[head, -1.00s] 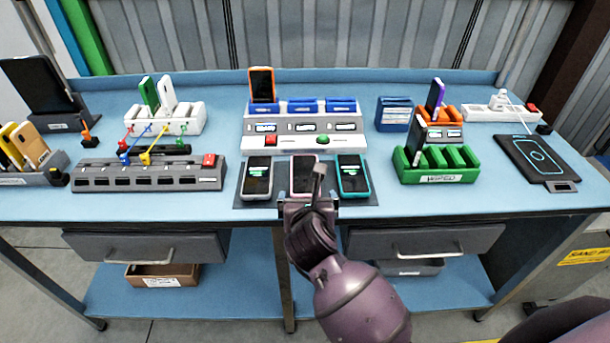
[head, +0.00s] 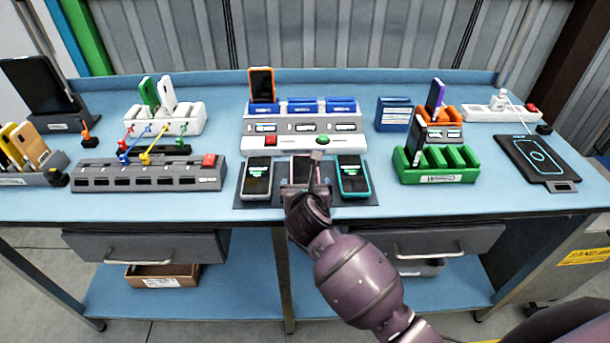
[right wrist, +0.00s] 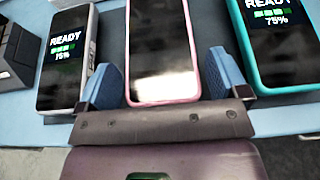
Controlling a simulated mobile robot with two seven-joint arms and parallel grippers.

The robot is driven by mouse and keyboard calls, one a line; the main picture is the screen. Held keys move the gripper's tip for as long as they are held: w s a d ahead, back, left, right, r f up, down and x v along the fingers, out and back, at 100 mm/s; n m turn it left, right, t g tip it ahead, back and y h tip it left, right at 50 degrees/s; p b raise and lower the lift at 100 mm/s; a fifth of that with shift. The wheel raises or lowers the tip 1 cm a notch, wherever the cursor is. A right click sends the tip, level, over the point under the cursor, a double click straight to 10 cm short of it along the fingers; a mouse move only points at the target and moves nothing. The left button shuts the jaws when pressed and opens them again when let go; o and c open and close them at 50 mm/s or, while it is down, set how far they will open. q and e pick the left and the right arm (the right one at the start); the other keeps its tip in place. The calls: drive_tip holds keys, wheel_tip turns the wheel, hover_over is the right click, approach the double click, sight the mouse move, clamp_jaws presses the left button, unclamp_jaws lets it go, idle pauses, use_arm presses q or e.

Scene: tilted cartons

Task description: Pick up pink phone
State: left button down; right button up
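The pink phone (right wrist: 162,50) has a pink rim and a dark screen. It lies on the dark mat (head: 300,201) between a white-rimmed phone (head: 257,178) and a teal phone (head: 353,177). In the head view the pink phone (head: 303,168) is partly hidden by my right gripper (head: 303,182). In the right wrist view the gripper's two blue fingers (right wrist: 163,80) are spread, one on each side of the pink phone's near end. I cannot tell whether they touch it. My left gripper is not in view.
Behind the mat stands a white test station (head: 304,142) with blue slots and an orange phone (head: 261,84). A grey power strip (head: 150,177) is at left and a green rack (head: 437,166) at right.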

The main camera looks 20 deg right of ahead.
drive_tip(key=c, duration=0.8)
